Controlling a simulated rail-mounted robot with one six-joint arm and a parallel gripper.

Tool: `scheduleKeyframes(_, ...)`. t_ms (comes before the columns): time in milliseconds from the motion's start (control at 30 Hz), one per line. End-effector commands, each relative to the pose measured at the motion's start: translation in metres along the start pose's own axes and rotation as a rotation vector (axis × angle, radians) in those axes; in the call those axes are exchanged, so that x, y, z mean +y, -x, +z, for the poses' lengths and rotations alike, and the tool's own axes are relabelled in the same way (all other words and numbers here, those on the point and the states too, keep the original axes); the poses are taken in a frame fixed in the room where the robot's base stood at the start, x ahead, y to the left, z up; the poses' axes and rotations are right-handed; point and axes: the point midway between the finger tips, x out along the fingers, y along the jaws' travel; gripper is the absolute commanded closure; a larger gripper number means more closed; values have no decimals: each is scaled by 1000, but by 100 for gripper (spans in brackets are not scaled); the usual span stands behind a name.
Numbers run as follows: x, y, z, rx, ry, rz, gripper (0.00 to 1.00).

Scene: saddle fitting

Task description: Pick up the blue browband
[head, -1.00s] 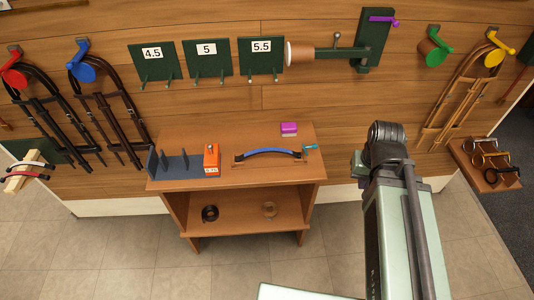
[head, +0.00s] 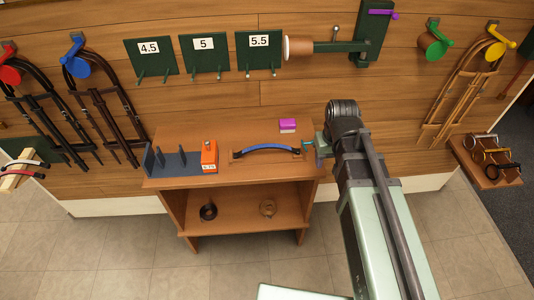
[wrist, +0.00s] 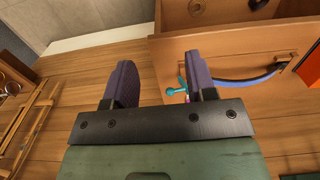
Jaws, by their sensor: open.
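The blue browband (head: 268,148) lies as a shallow arc on the wooden bench top, toward its right half. It also shows in the wrist view (wrist: 243,81), to the right of my gripper. My gripper (wrist: 160,84) is open and empty, with its two dark purple fingers spread apart. In the head view my gripper is mostly hidden behind my arm, near the right end of the bench. A small teal piece (wrist: 176,91) is by the browband's end, close to the right finger. The gripper is apart from the browband.
An orange block (head: 209,155) and a dark slotted rack (head: 172,161) stand left of the browband. The bench (head: 240,174) has a lower shelf with two rings. Bridles hang on the wall on both sides.

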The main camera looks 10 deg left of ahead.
Motion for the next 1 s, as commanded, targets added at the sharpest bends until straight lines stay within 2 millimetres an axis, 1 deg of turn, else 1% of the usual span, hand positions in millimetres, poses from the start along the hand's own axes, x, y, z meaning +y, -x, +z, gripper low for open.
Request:
scheduleKeyframes(33, -28, -15, -50, 0, 176, 0, 49)
scheduleKeyframes(67, -43, -18, -70, 0, 300, 0, 49)
scheduleKeyframes(100, -61, -21, -91, 0, 461, 0, 49)
scheduleKeyframes(167, -85, -24, -120, 0, 704, 0, 49)
scheduleKeyframes(200, -98, -25, -137, 0, 864, 0, 49)
scheduleKeyframes(267, -108, -24, -156, 1, 1084, 0, 49)
scheduleKeyframes(300, -109, -23, -165, 1, 1209, 0, 49)
scheduleKeyframes(333, -108, -23, -168, 1, 1293, -1, 49)
scheduleKeyframes(400, -108, -22, -166, 1, 1443, -1, 49)
scheduleKeyframes(500, -107, -22, -164, 1, 1543, 0, 49)
scheduleKeyframes(600, -107, -24, -164, 1, 1556, 0, 49)
scheduleKeyframes(667, -106, -30, -164, 1, 1555, 0, 49)
scheduleKeyframes(900, -106, -79, -164, 1, 1552, 0, 49)
scheduleKeyframes(1000, -106, -83, -164, 1, 1551, 0, 49)
